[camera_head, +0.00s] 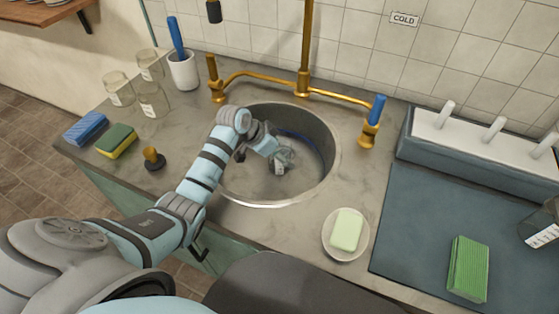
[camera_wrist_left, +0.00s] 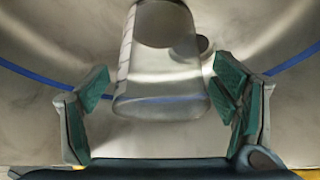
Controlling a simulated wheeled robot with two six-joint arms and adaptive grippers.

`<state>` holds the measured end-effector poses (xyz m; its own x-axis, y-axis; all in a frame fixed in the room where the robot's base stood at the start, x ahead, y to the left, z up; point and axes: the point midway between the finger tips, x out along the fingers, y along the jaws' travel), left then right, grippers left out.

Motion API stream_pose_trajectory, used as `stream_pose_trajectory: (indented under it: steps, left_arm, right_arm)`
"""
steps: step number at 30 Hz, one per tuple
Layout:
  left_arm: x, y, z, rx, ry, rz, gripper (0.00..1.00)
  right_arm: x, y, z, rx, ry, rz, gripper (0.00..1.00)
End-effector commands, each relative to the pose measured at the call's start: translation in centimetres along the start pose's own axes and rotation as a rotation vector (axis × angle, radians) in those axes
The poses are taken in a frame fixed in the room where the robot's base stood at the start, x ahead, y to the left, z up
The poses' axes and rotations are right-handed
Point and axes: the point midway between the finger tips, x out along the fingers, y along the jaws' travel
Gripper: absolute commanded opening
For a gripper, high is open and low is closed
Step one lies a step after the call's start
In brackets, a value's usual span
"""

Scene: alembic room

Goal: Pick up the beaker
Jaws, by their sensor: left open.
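A clear glass beaker (camera_wrist_left: 160,60) with pale graduation marks is in the round metal sink (camera_head: 325,165). In the left wrist view it appears between the two green-padded fingers of my left gripper (camera_wrist_left: 165,90), with gaps on both sides. The gripper is open and not closed on it. In the head view my left gripper (camera_head: 279,160) reaches down into the sink, and the beaker is small and hard to separate from the fingers there. My right gripper is not in view.
A brass tap (camera_head: 303,80) stands behind the sink. A soap dish (camera_head: 331,247) sits at its front right. Glass jars (camera_head: 153,105), a white cup (camera_head: 184,72), sponges (camera_head: 117,141) and a stopper (camera_head: 154,159) are left. A rack (camera_head: 470,160) and mat (camera_head: 420,230) are right.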

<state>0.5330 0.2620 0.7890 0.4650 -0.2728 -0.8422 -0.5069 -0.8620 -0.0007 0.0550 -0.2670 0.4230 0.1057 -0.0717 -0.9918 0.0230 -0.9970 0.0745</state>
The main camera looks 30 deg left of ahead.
Motion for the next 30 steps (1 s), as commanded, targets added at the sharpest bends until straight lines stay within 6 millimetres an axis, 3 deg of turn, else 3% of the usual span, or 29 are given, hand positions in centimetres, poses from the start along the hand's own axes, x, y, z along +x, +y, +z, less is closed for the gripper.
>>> stream_pose_trajectory:
  steps: [4,16,30]
  left_arm:
    - [-0.14,-0.01,-0.09,0.0,0.0,0.0,0.77]
    - [-0.15,0.01,-0.1,0.0,0.0,0.0,0.14]
    - [-0.62,-0.04,-0.44,0.0,0.002,-0.001,0.14]
  right_arm:
    - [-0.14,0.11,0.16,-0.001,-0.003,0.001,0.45]
    - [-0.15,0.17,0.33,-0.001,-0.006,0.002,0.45]
    - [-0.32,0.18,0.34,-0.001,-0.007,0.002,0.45]
